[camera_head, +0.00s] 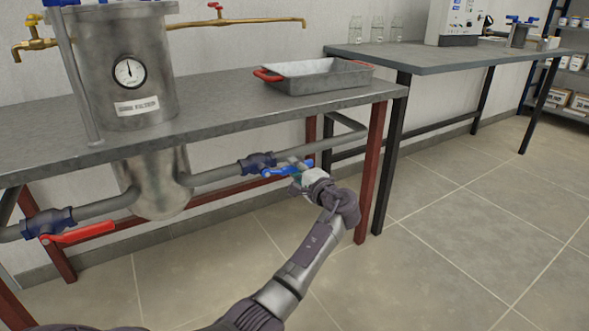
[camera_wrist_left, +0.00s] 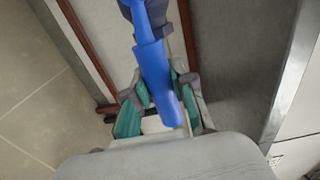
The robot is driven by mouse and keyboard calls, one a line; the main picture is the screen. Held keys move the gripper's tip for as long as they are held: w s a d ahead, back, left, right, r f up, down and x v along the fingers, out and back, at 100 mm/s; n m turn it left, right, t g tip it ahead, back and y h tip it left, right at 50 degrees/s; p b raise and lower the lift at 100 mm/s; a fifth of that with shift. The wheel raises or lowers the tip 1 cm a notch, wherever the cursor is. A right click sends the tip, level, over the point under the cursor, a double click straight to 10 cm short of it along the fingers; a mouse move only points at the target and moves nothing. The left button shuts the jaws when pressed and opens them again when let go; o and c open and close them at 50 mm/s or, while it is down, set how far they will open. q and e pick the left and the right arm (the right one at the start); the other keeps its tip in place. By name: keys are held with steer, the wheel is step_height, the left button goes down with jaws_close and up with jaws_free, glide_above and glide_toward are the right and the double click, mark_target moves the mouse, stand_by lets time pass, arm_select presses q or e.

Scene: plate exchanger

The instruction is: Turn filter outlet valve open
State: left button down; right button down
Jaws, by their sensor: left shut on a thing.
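The steel filter vessel (camera_head: 165,165) passes through the bench, and a pipe leads right from it under the bench top. A dark blue valve body (camera_head: 257,162) sits on this pipe with a bright blue lever (camera_head: 276,171). The lever looks roughly in line with the pipe. My left gripper (camera_head: 303,173) is shut on the lever's free end. In the left wrist view the lever (camera_wrist_left: 155,75) lies between the teal finger pads of the left gripper (camera_wrist_left: 158,105). A second valve with a red lever (camera_head: 78,233) sits on the pipe left of the vessel. My right gripper is not in view.
The grey bench top (camera_head: 225,105) and its red leg (camera_head: 370,170) are close to my left arm. A metal tray (camera_head: 320,85) with red handles stands on top. A second table (camera_head: 450,58) is to the right. The tiled floor in front is clear.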

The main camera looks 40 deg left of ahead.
arm_select(q)
steer(key=c, duration=0.9)
jaws_free()
steer(key=shift+c, duration=0.2)
steer(key=shift+s+d, duration=0.1)
steer(key=shift+d, duration=0.1)
steer(key=v, duration=1.1)
steer(key=shift+s+d, duration=0.15)
steer(key=shift+d, duration=0.15)
